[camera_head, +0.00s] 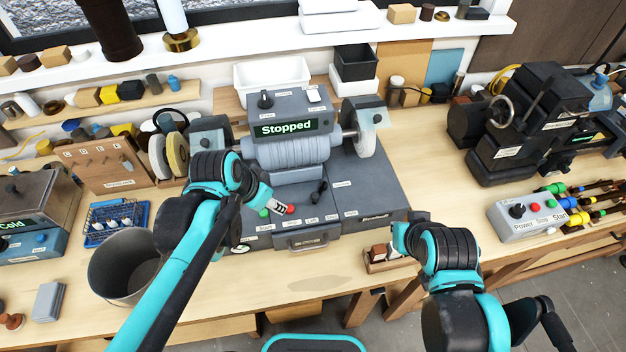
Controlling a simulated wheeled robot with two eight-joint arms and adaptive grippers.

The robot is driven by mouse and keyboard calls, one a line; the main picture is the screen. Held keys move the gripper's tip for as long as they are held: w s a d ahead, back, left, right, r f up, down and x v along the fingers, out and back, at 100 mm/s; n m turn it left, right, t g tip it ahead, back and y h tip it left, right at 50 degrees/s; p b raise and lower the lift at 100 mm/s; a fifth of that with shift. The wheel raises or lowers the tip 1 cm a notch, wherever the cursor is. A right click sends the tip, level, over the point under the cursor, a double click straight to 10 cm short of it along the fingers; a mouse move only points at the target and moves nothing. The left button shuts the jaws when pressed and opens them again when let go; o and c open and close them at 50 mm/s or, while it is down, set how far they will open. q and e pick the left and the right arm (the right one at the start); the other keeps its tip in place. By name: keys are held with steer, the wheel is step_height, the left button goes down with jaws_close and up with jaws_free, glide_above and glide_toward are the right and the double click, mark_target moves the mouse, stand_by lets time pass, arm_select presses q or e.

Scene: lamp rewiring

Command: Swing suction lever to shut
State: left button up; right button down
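A grey bench grinder (290,150) stands mid-table, and its display reads "Stopped". A small black lever (319,190) sits on its sloped front panel, with its knob up and to the right. I take it for the suction lever, but its small labels are too fine to read surely. My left gripper (279,205) is at the panel left of this lever, apart from it, by the red button (290,210) and the green button (264,213). Its finger opening is unclear. My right gripper (392,247) is low by a small wooden tray; its fingers are mostly hidden.
A grey bin (125,262) stands left of my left arm. A control box (522,217) with coloured plugs and a black machine (520,125) are at right. Bare table lies before the grinder.

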mark_target(315, 195)
arm_select(q)
steer(key=w+d+r+m+g+h+p, duration=0.2)
steer(key=w+d+m+p, duration=0.2)
steer(key=w+d+m, duration=0.15)
steer(key=shift+m+g, duration=0.3)
steer(key=shift+m, duration=0.25)
steer(key=b+x, duration=0.1)
steer(key=x, duration=0.3)
steer(key=d+x, duration=0.1)
steer(key=x, duration=0.3)
steer(key=shift+s+d+b, duration=0.1)
steer(key=shift+b, duration=0.25)
arm_select(e)
step_height(315, 195, up, 4)
steer(key=shift+f, duration=0.15)
arm_select(q)
steer(key=shift+c, duration=0.2)
jaws_close()
